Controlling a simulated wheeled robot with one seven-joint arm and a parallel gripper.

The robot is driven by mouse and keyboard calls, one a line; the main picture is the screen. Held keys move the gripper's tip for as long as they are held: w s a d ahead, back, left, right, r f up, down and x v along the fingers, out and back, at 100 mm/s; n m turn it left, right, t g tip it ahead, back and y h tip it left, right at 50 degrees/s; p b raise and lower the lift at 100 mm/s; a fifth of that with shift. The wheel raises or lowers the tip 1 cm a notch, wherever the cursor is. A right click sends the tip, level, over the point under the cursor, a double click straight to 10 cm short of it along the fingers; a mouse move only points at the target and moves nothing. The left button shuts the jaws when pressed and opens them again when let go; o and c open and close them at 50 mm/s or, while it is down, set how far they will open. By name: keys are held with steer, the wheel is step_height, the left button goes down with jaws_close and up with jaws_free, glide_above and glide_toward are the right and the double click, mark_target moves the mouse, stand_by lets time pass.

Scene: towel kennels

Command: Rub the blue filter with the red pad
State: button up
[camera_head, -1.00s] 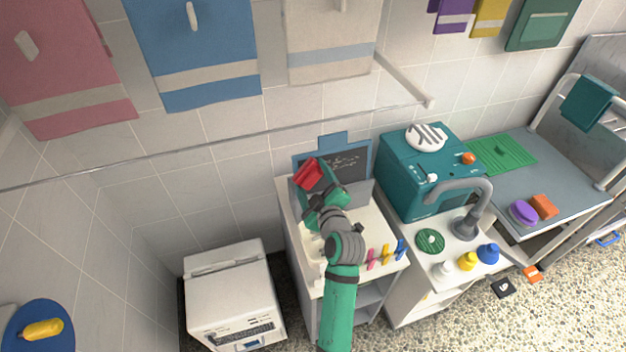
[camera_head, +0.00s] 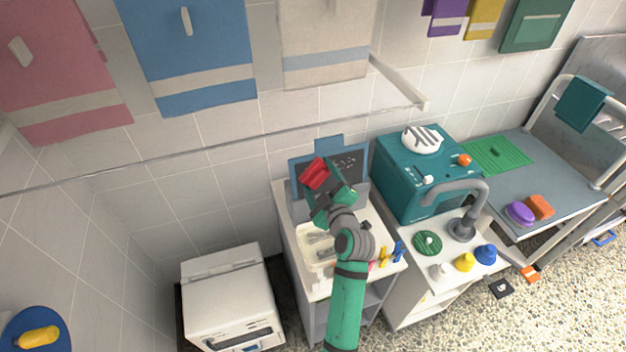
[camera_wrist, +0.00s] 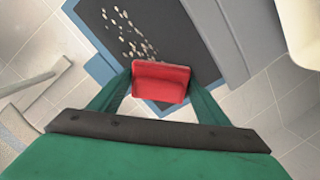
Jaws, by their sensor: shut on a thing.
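The red pad (camera_head: 316,173) is held between the fingers of my gripper (camera_head: 322,185), which is shut on it; the pad also shows in the wrist view (camera_wrist: 160,82). The blue filter (camera_head: 363,178) is an upright blue frame with a dark panel, standing at the back of the white counter. In the wrist view its blue rim (camera_wrist: 92,62) and dark panel lie beyond the pad. Pale specks (camera_wrist: 133,33) are scattered on the panel. The pad overlaps the panel's left part in the head view; I cannot tell whether they touch.
A teal machine (camera_head: 400,190) stands close to the right of the filter. A grey tap (camera_head: 462,190) and several small bottles are further right. A white appliance (camera_head: 228,300) stands on the floor at left. A towel rail (camera_head: 230,137) runs along the wall above.

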mark_target(306, 180)
steer(key=shift+w+d, duration=0.75)
steer(key=shift+d, duration=1.4)
steer(key=shift+w+d, duration=0.7)
steer(key=shift+d, duration=1.45)
steer(key=shift+w+d, duration=0.75)
steer(key=shift+d, duration=1.4)
steer(key=shift+s+a, duration=0.1)
steer(key=shift+a, duration=0.7)
steer(key=shift+s+a, duration=0.5)
steer(key=shift+a, duration=0.9)
steer(key=shift+s+a, duration=0.45)
steer(key=shift+a, duration=0.95)
steer(key=shift+s+a, duration=0.5)
steer(key=shift+a, duration=0.9)
steer(key=shift+s+a, duration=0.3)
steer(key=shift+a, duration=0.45)
steer(key=shift+s+a, duration=0.3)
steer(key=shift+a, duration=0.45)
steer(key=shift+s+a, duration=0.2)
steer(key=shift+a, duration=0.65)
steer(key=shift+s+a, duration=0.15)
steer(key=shift+a, duration=0.7)
